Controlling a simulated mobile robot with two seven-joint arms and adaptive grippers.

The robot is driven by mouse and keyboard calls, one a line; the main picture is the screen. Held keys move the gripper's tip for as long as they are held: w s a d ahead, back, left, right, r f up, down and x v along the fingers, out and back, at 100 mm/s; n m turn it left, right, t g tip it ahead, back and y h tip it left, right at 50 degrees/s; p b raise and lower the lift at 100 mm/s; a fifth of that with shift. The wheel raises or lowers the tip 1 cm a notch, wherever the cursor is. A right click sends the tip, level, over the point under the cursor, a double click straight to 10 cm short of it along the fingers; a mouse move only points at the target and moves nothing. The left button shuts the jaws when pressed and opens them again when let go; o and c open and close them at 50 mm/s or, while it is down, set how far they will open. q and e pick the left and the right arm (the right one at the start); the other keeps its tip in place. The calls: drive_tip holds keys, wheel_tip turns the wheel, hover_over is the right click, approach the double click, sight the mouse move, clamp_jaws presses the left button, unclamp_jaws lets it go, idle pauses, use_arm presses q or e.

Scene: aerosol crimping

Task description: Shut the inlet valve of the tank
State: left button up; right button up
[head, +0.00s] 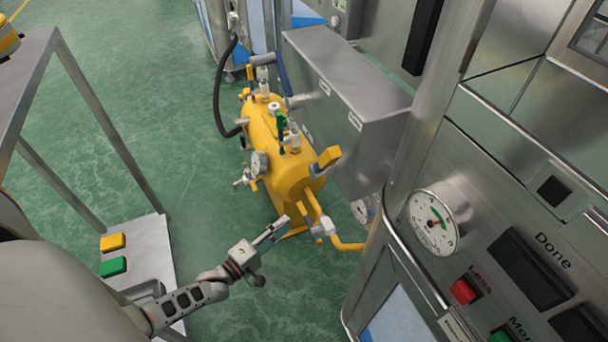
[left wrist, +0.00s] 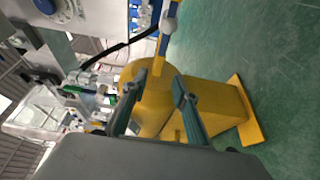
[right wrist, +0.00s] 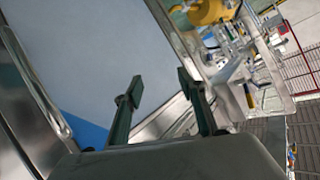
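The yellow tank (head: 285,150) lies on its side on the green floor beside a steel cabinet; its yellow body also shows in the left wrist view (left wrist: 150,85). Several fittings sit on its top, one of them green (head: 279,122). A yellow lever (head: 329,157) stands at its near end, above a yellow pipe (head: 345,245) with a grey joint. I cannot tell which fitting is the inlet valve. My left gripper (head: 275,230) is just short of the tank's near end, its fingers (left wrist: 160,90) apart and empty. My right gripper (right wrist: 161,88) is open and empty, outside the head view.
A steel cabinet (head: 350,100) stands close along the tank's right side. A machine panel with a dial gauge (head: 433,222) and buttons is at the right.

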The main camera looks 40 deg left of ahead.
use_arm(q)
drive_tip(key=w+d+b, duration=0.1)
drive_tip(key=w, duration=0.6)
drive_tip(key=shift+w+r, duration=0.15)
drive_tip(key=shift+w, duration=0.05)
use_arm(e)
drive_tip(key=shift+s+a+f+m, duration=0.1)
drive_tip(key=shift+s+a+m, duration=0.2)
drive_tip(key=shift+a+m, duration=0.65)
drive_tip(key=shift+d, duration=0.15)
use_arm(q)
clamp_jaws()
